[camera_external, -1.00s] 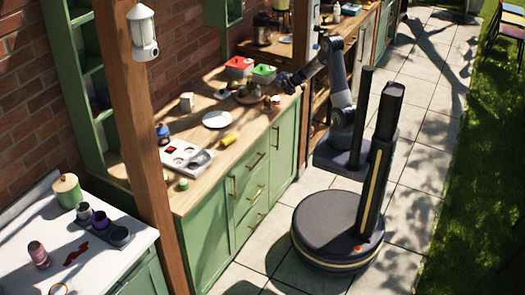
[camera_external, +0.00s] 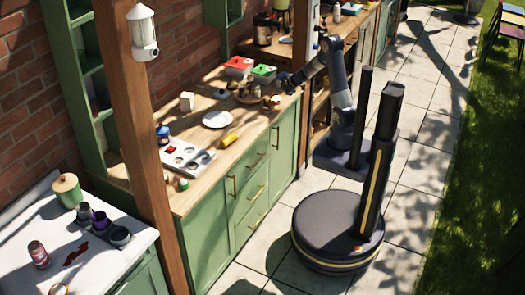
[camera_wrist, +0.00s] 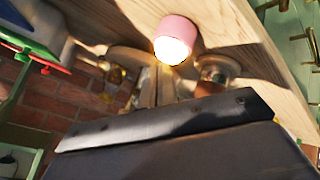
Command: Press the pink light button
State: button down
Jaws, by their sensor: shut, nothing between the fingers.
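The pink light button (camera_wrist: 176,38) shows at the top middle of the wrist view. It is a short pink cylinder with a brightly glowing, pale yellow face, beside the wooden counter top (camera_wrist: 232,40). My gripper (camera_wrist: 158,82) is shut and empty. Its narrow fingers point up the picture towards the button and end close below its lit face; I cannot tell whether they touch it. In the external view my gripper (camera_external: 284,80) is over the right end of the counter, near several small items, where the button is too small to make out surely.
Red and green topped boxes (camera_external: 263,74) stand behind my gripper. A white plate (camera_external: 217,119), a yellow item (camera_external: 230,139) and a white tray (camera_external: 187,158) lie further left on the counter. Bare wood lies between them. Green drawers (camera_external: 245,180) form the counter's front.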

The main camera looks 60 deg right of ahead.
jog(key=shift+f, duration=0.45)
dwell(0.3)
jog(key=shift+r+p, duration=0.45)
jog(key=shift+p, duration=0.15)
notch_tip(320, 180, up, 6)
jog(key=p, duration=0.7)
dwell(0.3)
